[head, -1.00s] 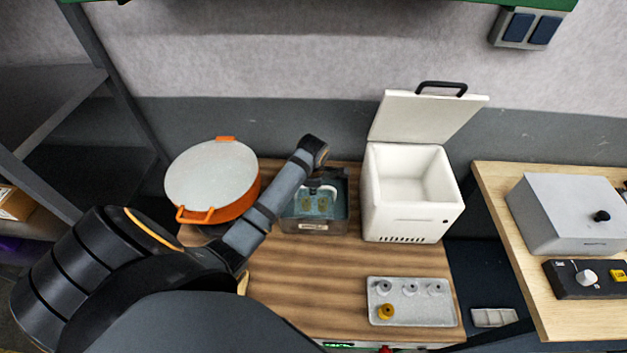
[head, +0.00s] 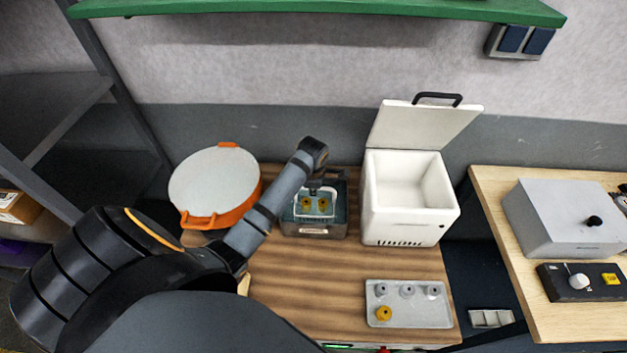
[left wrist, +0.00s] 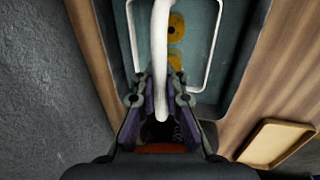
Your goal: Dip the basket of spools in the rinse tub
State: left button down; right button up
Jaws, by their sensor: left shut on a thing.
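My left gripper (head: 318,184) is shut on the white handle (left wrist: 161,45) of the basket and points down over the rinse tub (head: 314,231). The basket (head: 300,213) has a pale rim, which also shows in the left wrist view (left wrist: 213,42). My right gripper is out of view.
An orange pot (head: 221,209) with a pale lid stands left of the tub. A white box (head: 403,220) with its lid open stands right. A green shelf (head: 320,9) hangs above. The wooden bench's front middle is clear.

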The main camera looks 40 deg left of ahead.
pick_arm(q)
jog(key=shift+w+a+r+v, duration=0.1)
jog(key=shift+w+a+v, duration=0.2)
jog(key=shift+v, duration=1.4)
jog(key=shift+w+a+r+v, duration=0.1)
jog(key=shift+w+v, duration=0.3)
jog(key=shift+v, duration=1.25)
jog(key=shift+w+a+r+v, duration=0.1)
jog(key=shift+w+a+v, duration=0.2)
jog(key=shift+v, duration=1.4)
jog(key=shift+d, duration=0.15)
jog(key=shift+w+v, duration=0.15)
jog(key=shift+v, duration=0.55)
jog(key=shift+w+v, duration=0.15)
jog(key=shift+v, duration=0.55)
jog(key=shift+a, duration=0.25)
